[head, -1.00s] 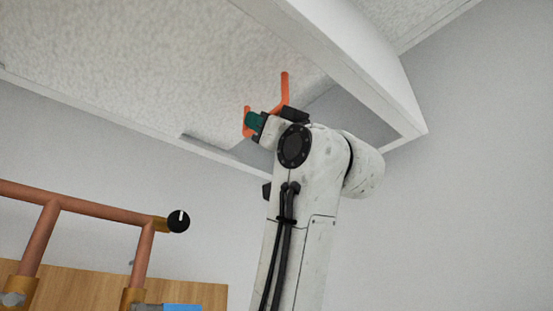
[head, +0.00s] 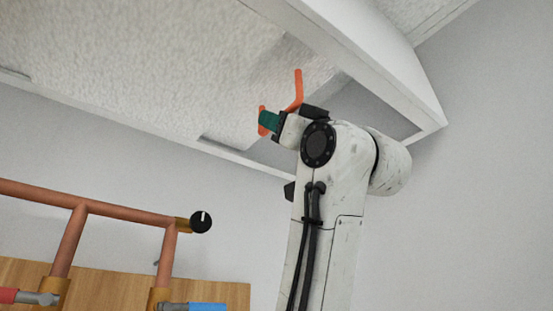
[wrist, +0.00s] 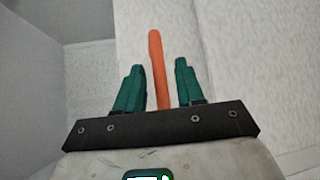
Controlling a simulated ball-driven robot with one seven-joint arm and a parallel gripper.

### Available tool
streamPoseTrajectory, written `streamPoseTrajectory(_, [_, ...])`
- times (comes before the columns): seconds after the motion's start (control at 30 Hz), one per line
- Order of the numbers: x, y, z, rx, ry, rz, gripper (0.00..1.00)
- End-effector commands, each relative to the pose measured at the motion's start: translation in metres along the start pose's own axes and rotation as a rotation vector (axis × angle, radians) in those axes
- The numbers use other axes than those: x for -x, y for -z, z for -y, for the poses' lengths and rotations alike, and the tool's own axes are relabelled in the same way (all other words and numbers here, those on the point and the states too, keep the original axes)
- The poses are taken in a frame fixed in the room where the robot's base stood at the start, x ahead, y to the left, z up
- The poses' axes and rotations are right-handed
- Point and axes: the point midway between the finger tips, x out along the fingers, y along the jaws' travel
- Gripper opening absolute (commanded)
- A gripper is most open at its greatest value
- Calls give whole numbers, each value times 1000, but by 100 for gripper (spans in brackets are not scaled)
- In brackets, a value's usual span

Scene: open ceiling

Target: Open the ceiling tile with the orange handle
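The ceiling tile (head: 150,60) is a speckled white panel at the top of the head view. A smooth grey area (head: 372,108) shows between it and the white frame at right, so the tile looks displaced there. Its orange handle (head: 298,88) hangs at the tile's right part. My gripper (head: 267,122) is up at the handle and hides part of it. In the wrist view, the handle (wrist: 157,65) stands between my gripper's two green fingers (wrist: 159,68), with a visible gap on each side. Whether a finger touches it deeper in cannot be told.
A thick white ceiling beam (head: 350,50) runs close above and right of my gripper. Copper pipes (head: 90,207) with a black knob (head: 201,222) and a wooden board (head: 120,285) are at lower left. The wall right of my arm is clear.

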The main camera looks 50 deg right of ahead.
Motion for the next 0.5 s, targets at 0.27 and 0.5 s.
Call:
streamPoseTrajectory(0.27, [55,-3,1,0,0,-4,38])
streamPoseTrajectory(0.5, [89,-2,0,0,-1,-1,38])
